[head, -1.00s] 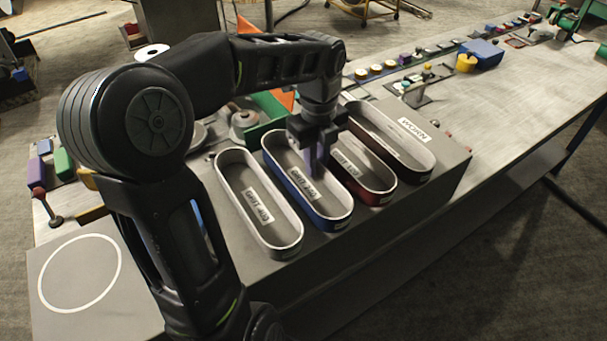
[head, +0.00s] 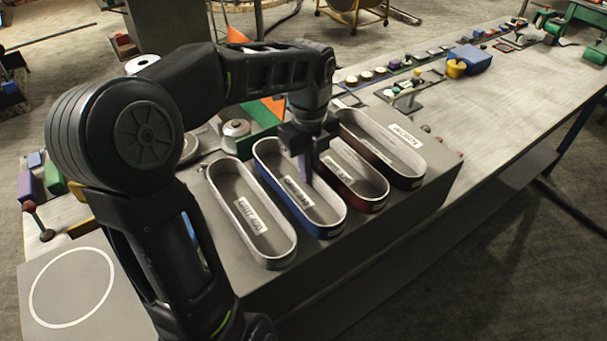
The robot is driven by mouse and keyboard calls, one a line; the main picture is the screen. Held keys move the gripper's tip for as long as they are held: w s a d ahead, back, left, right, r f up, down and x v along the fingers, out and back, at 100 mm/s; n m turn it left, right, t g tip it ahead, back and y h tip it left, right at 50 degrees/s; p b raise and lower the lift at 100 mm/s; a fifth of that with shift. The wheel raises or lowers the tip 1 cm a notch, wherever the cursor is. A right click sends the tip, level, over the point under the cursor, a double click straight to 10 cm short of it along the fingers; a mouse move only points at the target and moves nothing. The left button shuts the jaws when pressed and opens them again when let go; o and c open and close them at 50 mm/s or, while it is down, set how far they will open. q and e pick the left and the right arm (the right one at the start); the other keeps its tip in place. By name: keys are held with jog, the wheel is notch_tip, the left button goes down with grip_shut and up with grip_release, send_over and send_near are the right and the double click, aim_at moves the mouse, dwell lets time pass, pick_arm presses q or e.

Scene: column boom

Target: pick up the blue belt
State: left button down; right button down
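My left gripper (head: 305,168) points down at the blue belt's right-hand long wall, close to the red belt. Its fingers overlap that wall in the picture. I cannot tell whether they are open or shut, or whether they touch the belt. My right gripper is not in view.
A grey-white belt (head: 276,258) stands left of the blue one. A red belt (head: 376,201) and a dark belt marked WORN (head: 416,173) stand close on the right. A white ring (head: 40,318) marks the grey surface at front left. The long table (head: 500,100) holds small parts.

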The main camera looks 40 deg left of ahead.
pick_arm(q)
notch_tip(320, 180, up, 6)
jog(key=shift+f, duration=0.25)
notch_tip(320, 180, up, 4)
jog(key=shift+f+p, duration=0.2)
jog(key=shift+p, duration=0.95)
jog(key=shift+r+p, duration=0.4)
jog(key=shift+p, duration=0.05)
jog(key=shift+f, duration=0.1)
